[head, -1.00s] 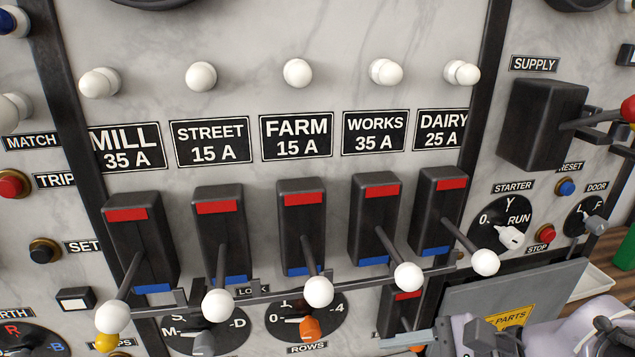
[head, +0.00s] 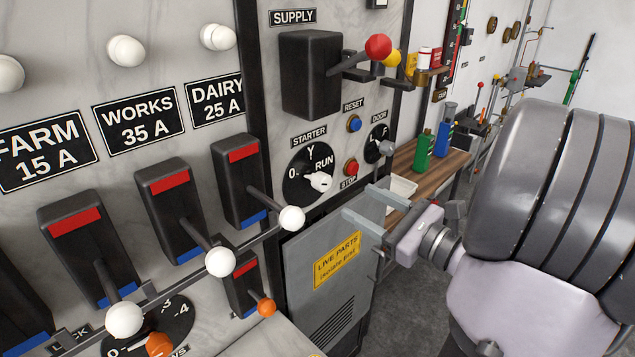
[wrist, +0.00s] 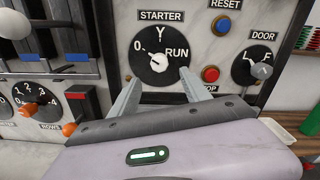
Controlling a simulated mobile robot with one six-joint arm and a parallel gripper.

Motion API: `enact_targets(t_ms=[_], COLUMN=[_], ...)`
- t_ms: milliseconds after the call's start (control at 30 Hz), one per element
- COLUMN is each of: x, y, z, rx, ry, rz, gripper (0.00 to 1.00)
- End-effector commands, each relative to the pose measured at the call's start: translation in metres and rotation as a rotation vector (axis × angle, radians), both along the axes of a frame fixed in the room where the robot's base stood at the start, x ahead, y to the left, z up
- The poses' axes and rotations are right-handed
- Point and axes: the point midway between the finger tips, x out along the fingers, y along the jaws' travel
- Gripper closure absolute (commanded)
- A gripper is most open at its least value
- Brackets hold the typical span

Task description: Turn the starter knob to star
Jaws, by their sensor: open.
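The starter dial (head: 302,190) is a black disc marked 0, Y and RUN, with a white knob (head: 320,182) at its middle. In the wrist view the dial (wrist: 142,78) and knob (wrist: 158,62) face me, just beyond my fingers. I cannot tell for sure which mark the knob points at. My gripper (head: 362,206) is open and empty, to the lower right of the knob in the head view. In the wrist view its two fingertips (wrist: 160,84) stand apart on either side below the knob, not visibly touching it.
The red STOP button (head: 351,167), blue RESET button (head: 354,123) and DOOR switch (head: 385,148) sit right of the dial. The SUPPLY lever's red ball (head: 378,46) sticks out above. The DAIRY lever's white ball (head: 292,218) juts out at lower left. A grey cabinet (head: 310,255) is below.

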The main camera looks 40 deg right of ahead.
Motion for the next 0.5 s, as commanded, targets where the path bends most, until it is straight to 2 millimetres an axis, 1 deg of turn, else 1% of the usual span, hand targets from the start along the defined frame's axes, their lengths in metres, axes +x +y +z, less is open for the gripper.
enact_targets(t_ms=[33, 100, 300, 400, 500], x=[0.012, 0.029, 0.075, 0.093, 0.104], y=[0.002, 0.004, 0.008, 0.009, 0.009], z=[-0.001, -0.001, -0.001, -0.001, -0.001], rx=[-0.003, -0.002, -0.001, -0.001, -0.002], ry=[0.0, 0.001, 0.001, 0.001, 0.002], rz=[0.007, 0.007, 0.006, 0.005, 0.004], gripper=[0.45, 0.45, 0.45, 0.45, 0.45])
